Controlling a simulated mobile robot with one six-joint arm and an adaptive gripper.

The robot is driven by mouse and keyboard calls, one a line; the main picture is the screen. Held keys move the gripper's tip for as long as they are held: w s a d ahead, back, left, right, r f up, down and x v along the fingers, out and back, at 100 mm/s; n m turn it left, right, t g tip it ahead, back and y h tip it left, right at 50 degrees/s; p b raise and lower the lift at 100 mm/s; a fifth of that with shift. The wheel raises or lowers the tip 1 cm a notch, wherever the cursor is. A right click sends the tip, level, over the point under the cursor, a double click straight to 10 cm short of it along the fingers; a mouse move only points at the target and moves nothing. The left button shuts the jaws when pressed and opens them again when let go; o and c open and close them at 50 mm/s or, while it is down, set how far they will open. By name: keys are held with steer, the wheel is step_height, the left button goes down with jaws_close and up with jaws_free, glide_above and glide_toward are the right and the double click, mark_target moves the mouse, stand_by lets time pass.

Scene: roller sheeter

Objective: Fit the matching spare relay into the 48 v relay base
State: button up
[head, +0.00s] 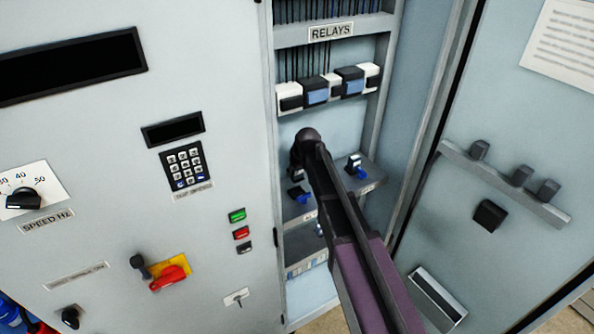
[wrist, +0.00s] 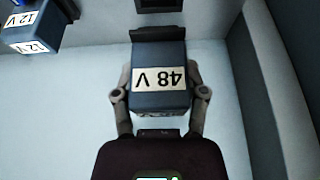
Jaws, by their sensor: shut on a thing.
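My gripper (wrist: 159,92) is shut on a dark blue-grey block, the 48 V relay (wrist: 160,100), with one finger on each side. Its white "48 V" label appears upside down in the wrist view. A dark piece lies along its far edge, and I cannot tell whether they touch. In the head view my arm reaches into the open cabinet, and its end hides the gripper and held relay. A row of relays and bases (head: 317,92) sits under the "RELAYS" sign; their labels are unreadable, so I cannot tell which base is 48 V.
Another relay marked 12 V (wrist: 38,35) is at the upper left of the wrist view. A lower shelf (head: 375,178) carries small blue-and-black parts. The cabinet's side posts bound the opening. The open door (head: 500,130) on the right has a rail with dark knobs.

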steer(key=shift+s+f+b, duration=0.1)
steer(key=shift+f+b, duration=1.55)
steer(key=shift+f, duration=0.1)
steer(key=shift+f+b, duration=1.4)
stand_by(0.7)
steer(key=o, duration=1.3)
steer(key=shift+c, duration=0.2)
steer(key=shift+r, duration=0.25)
